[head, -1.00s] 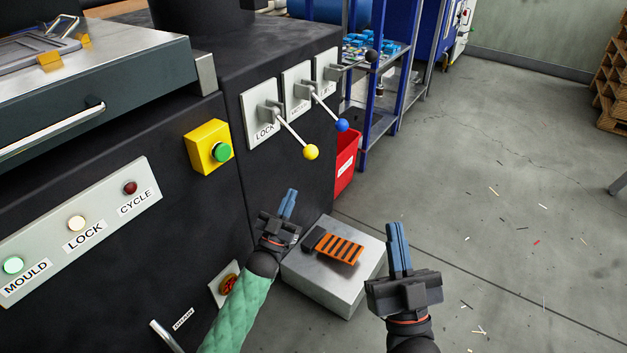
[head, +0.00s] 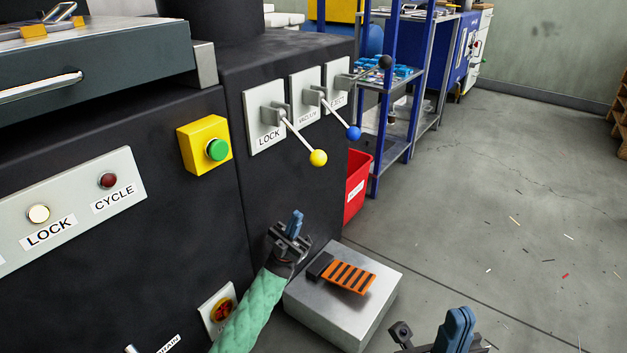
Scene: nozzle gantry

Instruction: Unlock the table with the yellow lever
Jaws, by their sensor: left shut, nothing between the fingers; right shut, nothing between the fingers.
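The yellow lever (head: 318,158) is a rod with a yellow ball end, on a plate marked LOCK (head: 265,121) on the machine's dark front. Its rod slants down to the right. My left gripper (head: 296,218) is shut and empty, below the yellow ball and apart from it. My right gripper (head: 457,325) is shut and empty at the bottom edge, right of the metal block; part of it is cut off. The table (head: 110,62) is at the upper left, on top of the machine. The LOCK lamp (head: 38,213) looks pale and lit.
A blue-ended lever (head: 354,133) and a black-ended lever (head: 386,62) stand right of the yellow one. A green button on a yellow box (head: 190,150) is to the left. A metal block (head: 330,310) carries an orange striped piece (head: 352,277). A red bin (head: 357,187) stands behind.

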